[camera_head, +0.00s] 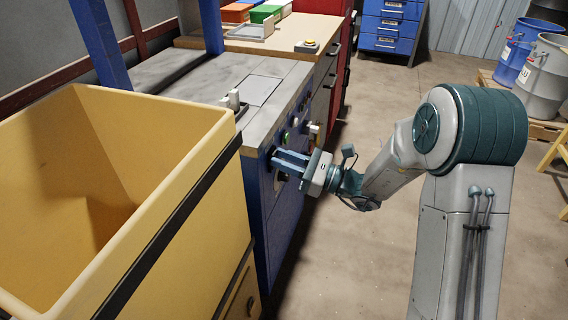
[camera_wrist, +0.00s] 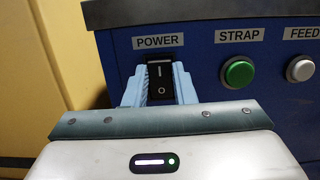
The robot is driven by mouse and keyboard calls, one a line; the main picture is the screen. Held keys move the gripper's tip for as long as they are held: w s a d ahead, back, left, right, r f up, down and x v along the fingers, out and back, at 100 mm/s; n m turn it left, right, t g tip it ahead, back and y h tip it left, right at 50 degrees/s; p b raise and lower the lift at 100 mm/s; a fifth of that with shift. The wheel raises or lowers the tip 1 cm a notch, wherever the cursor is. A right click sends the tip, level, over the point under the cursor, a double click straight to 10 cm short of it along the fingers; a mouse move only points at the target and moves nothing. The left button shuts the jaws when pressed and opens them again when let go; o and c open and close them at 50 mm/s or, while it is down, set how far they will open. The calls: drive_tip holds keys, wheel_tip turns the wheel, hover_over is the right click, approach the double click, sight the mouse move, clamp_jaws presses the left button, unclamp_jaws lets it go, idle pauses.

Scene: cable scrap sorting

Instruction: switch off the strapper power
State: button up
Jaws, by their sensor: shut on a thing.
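The power switch (camera_wrist: 160,82) is a black rocker marked I at the top and O at the bottom, under a POWER label (camera_wrist: 158,42) on the strapper's blue panel (camera_wrist: 205,70). I cannot tell which half is pressed in. My gripper (camera_wrist: 161,74) has its two light-blue fingers on either side of the switch, shut on it. In the head view my gripper (camera_head: 276,163) reaches the front face of the blue strapper (camera_head: 255,205), and the switch is hidden there.
A green STRAP button (camera_wrist: 238,73) and a white FEED button (camera_wrist: 300,68) sit right of the switch. A large yellow bin (camera_head: 185,185) stands close on the left. A workbench (camera_head: 265,42) is behind. The floor (camera_head: 340,250) around my arm is clear.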

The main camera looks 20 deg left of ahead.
drive_tip(key=shift+f+y, duration=0.3)
drive_tip(key=shift+y, duration=0.5)
drive_tip(key=o, duration=1)
drive_tip(key=p+v, duration=0.2)
drive_tip(key=v, duration=1.2)
drive_tip(key=shift+s+r, duration=0.1)
drive_tip(key=shift+p, duration=0.3)
